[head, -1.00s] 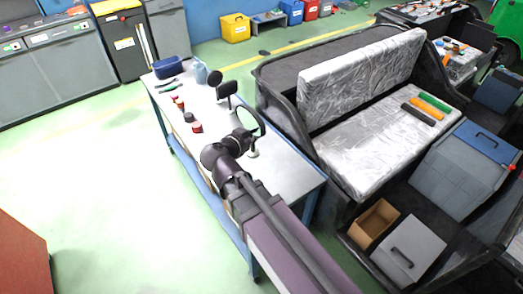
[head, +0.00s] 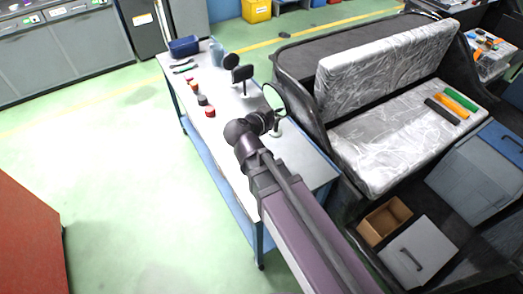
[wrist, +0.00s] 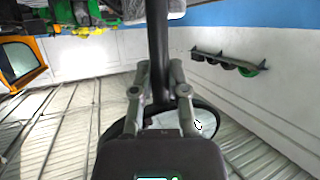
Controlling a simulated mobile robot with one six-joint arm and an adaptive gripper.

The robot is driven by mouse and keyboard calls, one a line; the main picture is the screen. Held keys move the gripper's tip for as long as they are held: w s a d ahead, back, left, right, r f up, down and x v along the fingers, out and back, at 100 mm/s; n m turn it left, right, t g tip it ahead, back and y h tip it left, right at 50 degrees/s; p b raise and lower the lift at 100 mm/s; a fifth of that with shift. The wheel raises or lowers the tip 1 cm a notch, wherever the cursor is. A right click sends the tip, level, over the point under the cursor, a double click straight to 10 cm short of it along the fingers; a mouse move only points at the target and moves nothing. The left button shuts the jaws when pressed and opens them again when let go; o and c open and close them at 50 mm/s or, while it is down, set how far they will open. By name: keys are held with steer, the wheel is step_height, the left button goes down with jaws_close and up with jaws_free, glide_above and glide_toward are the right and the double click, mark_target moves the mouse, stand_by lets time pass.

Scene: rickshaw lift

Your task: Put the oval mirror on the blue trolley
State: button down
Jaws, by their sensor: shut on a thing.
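The oval mirror (head: 274,97) has a dark rim and stands tilted above the right side of a white-topped table. My gripper (head: 268,118) is beside it, over the tabletop. In the wrist view my gripper (wrist: 160,88) is shut on the mirror's dark stem, and the rimmed glass (wrist: 205,120) shows partly behind the fingers. A small pale base (head: 276,130) shows just below the mirror; I cannot tell whether they touch. The table (head: 300,172) has a blue frame and lower shelf; I cannot tell whether it is the blue trolley.
Two dark mirrors on stands (head: 242,75), (head: 231,61), small red and dark jars (head: 210,112) and a blue bin (head: 184,46) occupy the table's far part. The rickshaw with its silver-covered seat (head: 400,135) stands close on the right. Open floor (head: 110,170) lies to the left.

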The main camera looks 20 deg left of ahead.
step_height(320, 180, down, 23)
steer(key=s+b, duration=0.1)
steer(key=b, duration=2.1)
steer(key=shift+a+b, duration=0.4)
steer(key=shift+a, duration=0.05)
steer(key=w+a+f+b, duration=0.1)
steer(key=w+a, duration=0.6)
steer(key=w, duration=0.5)
steer(key=shift+w+a+f, duration=0.15)
steer(key=shift+w+a, duration=0.05)
steer(key=shift+w, duration=0.15)
steer(key=shift+w, duration=0.1)
steer(key=shift+w+a+f+b, duration=0.15)
steer(key=shift+w+f+b, duration=0.1)
steer(key=shift+f+b, duration=0.75)
steer(key=shift+w+a+f+b, duration=0.15)
steer(key=shift+w+f+b, duration=0.05)
steer(key=shift+f+b, duration=0.75)
